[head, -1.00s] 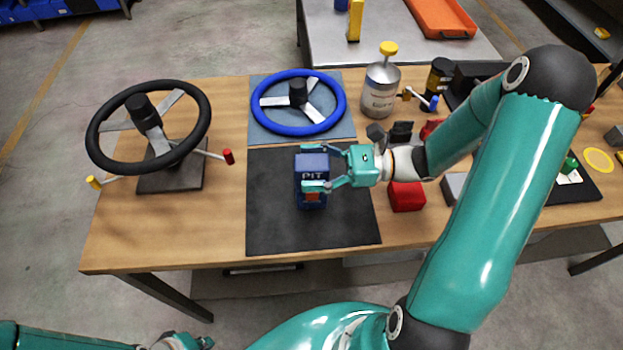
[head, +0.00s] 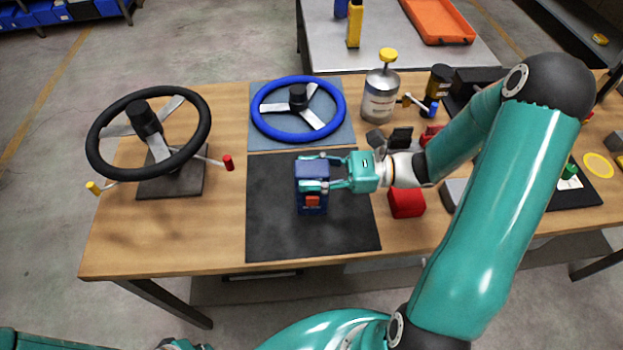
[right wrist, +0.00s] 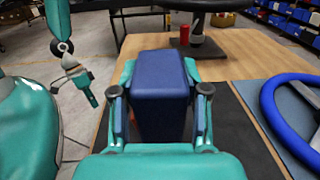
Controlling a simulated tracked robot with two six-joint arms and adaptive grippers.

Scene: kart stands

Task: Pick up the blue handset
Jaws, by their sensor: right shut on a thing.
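The blue handset (head: 312,205), a dark blue block with an orange patch on its front, stands upright on the black mat (head: 275,228). My right gripper (head: 312,171) reaches in from the right and is shut on its upper part, one finger on the far side and one on the near side. The right wrist view shows the handset (right wrist: 162,90) between both fingers. The handset appears to still rest on the mat. My left gripper (head: 185,345) is barely in view at the bottom edge; its jaws cannot be made out.
A blue steering wheel (head: 258,107) lies on a grey-blue mat behind the handset. A black steering wheel (head: 97,160) on a stand is at left. A red block (head: 406,204), a silver canister (head: 380,100) and small parts crowd the right. The wood at front left is clear.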

